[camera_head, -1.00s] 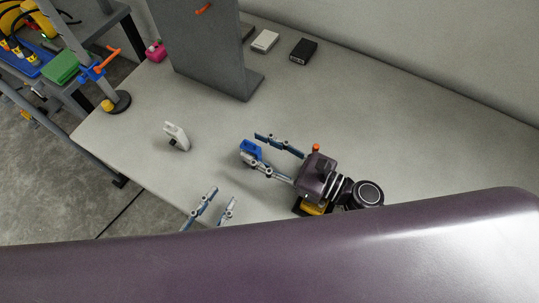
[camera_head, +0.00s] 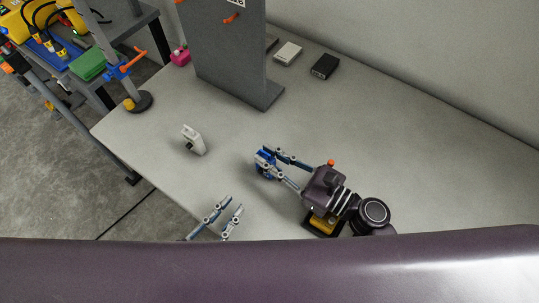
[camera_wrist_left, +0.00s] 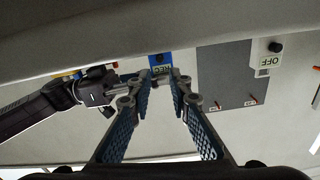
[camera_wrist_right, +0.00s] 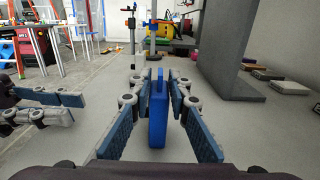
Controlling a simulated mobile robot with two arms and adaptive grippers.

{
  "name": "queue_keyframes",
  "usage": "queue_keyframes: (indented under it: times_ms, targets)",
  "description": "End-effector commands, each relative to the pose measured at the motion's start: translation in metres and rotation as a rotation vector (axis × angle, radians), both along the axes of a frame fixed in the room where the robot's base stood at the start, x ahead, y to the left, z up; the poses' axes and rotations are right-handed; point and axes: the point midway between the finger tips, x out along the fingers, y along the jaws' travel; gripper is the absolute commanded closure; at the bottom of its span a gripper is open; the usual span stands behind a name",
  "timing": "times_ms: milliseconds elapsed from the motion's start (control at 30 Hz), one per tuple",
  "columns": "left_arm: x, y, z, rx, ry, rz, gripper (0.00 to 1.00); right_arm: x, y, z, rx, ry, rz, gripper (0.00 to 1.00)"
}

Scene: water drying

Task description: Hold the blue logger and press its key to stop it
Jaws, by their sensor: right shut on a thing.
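The blue logger (camera_head: 263,163) stands on the table, and its "REC" display shows in the left wrist view (camera_wrist_left: 160,66). My right gripper (camera_head: 266,164) is shut on it, with one finger on each side. The right wrist view shows the logger (camera_wrist_right: 158,118) upright and edge-on between the finger pads. My left gripper (camera_head: 235,203) is open and empty at the table's near edge, apart from the logger. It also shows at the left of the right wrist view. The logger's key cannot be made out.
A white device (camera_head: 193,140) marked "OFF" (camera_wrist_left: 270,56) stands to the left. A grey upright panel (camera_head: 232,60) stands behind. White (camera_head: 287,53) and black (camera_head: 325,67) boxes and a pink object (camera_head: 180,57) lie farther back. The table between is clear.

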Motion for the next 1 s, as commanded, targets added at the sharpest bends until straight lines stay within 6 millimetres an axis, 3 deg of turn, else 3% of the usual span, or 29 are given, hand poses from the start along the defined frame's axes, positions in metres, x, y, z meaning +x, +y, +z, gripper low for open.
queue_keyframes:
  times_ms: [133,1000]
  targets:
    - [0.0,0.0,0.0,0.0,0.0,0.0,1.0,-0.0001,-0.0002,-0.0003,-0.001,0.001,0.0,1.0]
    - [0.0,0.0,0.0,0.0,0.0,0.0,1.0,-0.0001,-0.0002,-0.0004,-0.001,0.001,0.0,1.0]
